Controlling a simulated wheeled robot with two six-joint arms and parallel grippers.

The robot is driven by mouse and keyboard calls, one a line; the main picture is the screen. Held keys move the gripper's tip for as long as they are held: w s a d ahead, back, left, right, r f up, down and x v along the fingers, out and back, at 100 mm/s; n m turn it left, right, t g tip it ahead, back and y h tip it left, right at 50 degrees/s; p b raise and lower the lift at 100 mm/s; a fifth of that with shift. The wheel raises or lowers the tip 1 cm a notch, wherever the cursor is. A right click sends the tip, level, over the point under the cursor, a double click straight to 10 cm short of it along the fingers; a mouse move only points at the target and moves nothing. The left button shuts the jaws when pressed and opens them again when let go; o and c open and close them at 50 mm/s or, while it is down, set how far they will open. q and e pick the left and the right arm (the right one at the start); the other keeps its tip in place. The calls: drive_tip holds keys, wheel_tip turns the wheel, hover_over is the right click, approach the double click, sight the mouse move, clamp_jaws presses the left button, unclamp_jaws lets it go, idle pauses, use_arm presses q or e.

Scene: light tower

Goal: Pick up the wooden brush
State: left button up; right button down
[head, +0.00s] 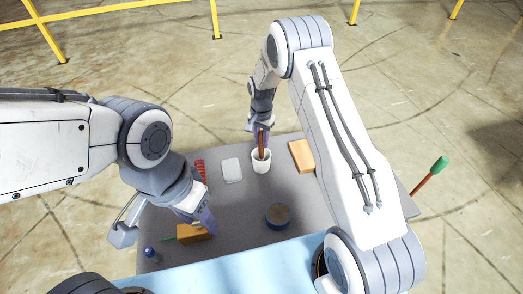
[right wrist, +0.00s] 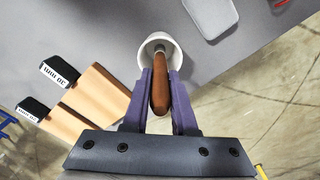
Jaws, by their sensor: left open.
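The wooden brush (head: 261,145) stands upright in a white cup (head: 261,164) near the far side of the grey table, handle up. My right gripper (head: 261,133) is over the cup. In the right wrist view, the brush's brown handle (right wrist: 160,95) lies between the two purple fingers (right wrist: 161,85), which close in on it from both sides. The cup (right wrist: 158,46) is just beyond the fingertips, and the brush's lower end is hidden in it. My left gripper (head: 206,217) is open beside a yellow-orange block (head: 190,233) at the table's near left.
A white tray-like item (head: 231,170) and a red coiled item (head: 200,172) lie left of the cup. A tan box (head: 301,156) is right of it. A dark round container (head: 277,215) stands mid-table, and a small blue item (head: 149,252) at the left edge.

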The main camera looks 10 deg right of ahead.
drive_tip(key=shift+r, duration=0.1)
wheel_tip(320, 180, up, 9)
drive_tip(key=shift+f+b, duration=0.1)
drive_tip(key=shift+b, duration=1.05)
drive_tip(key=shift+r, duration=0.55)
